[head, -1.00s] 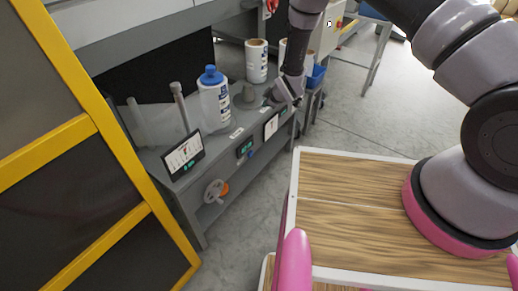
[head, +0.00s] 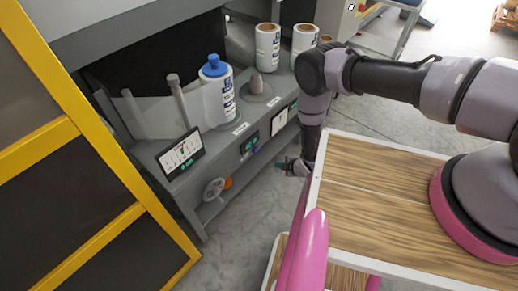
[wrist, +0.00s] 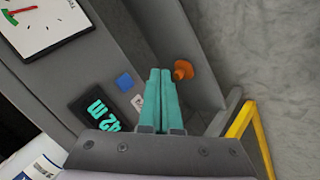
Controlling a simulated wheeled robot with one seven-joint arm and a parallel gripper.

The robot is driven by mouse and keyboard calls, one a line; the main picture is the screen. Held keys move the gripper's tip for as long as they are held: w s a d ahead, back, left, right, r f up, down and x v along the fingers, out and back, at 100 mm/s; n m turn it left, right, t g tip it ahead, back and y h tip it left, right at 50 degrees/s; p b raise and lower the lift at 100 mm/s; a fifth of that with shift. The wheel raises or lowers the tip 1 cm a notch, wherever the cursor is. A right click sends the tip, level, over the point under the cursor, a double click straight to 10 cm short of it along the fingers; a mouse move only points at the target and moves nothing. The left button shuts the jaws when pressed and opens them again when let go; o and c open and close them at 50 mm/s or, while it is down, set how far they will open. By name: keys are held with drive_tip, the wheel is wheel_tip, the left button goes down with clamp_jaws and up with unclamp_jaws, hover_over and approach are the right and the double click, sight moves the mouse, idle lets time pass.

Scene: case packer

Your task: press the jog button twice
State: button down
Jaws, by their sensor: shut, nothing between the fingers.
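A small blue button (wrist: 124,82), which looks like the jog button, sits on the grey bench front beside a dark display with teal digits (wrist: 95,108) in the wrist view. A small pale label (wrist: 137,101) lies next to it, too small to read. In the head view the blue button (head: 254,151) shows just under the display (head: 249,142). My gripper (wrist: 160,72) has its teal fingers together, with nothing between them. In the wrist view the fingertips lie to the right of the button, apart from it in the picture. In the head view my gripper (head: 281,163) is low in front of the bench.
An orange knob (wrist: 182,70) shows near my fingertips; a grey handwheel (head: 214,188) is on the lower bench front. A dial gauge (head: 280,120) and a tilted screen (head: 180,153) flank the display. A white bottle (head: 218,95) stands on top. A yellow frame (head: 110,165) bounds the left.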

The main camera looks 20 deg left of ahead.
drive_tip(key=w+a, duration=0.3)
drive_tip(key=a, duration=0.5)
drive_tip(key=shift+w, duration=0.2)
drive_tip(key=shift+a, duration=0.2)
idle(2.0)
drive_tip(key=shift+w+a, duration=0.15)
drive_tip(key=shift+a, duration=0.1)
drive_tip(key=shift+w+a, duration=0.2)
drive_tip(key=shift+a, duration=0.25)
idle(0.9)
drive_tip(key=shift+d, duration=0.1)
drive_tip(key=shift+s+d, duration=0.35)
drive_tip(key=shift+d, duration=0.35)
drive_tip(key=shift+s+d, duration=0.3)
drive_tip(key=shift+d, duration=0.5)
drive_tip(key=shift+s+d, duration=0.35)
drive_tip(key=shift+d, duration=0.4)
drive_tip(key=shift+s+d, duration=0.3)
drive_tip(key=shift+d, duration=0.5)
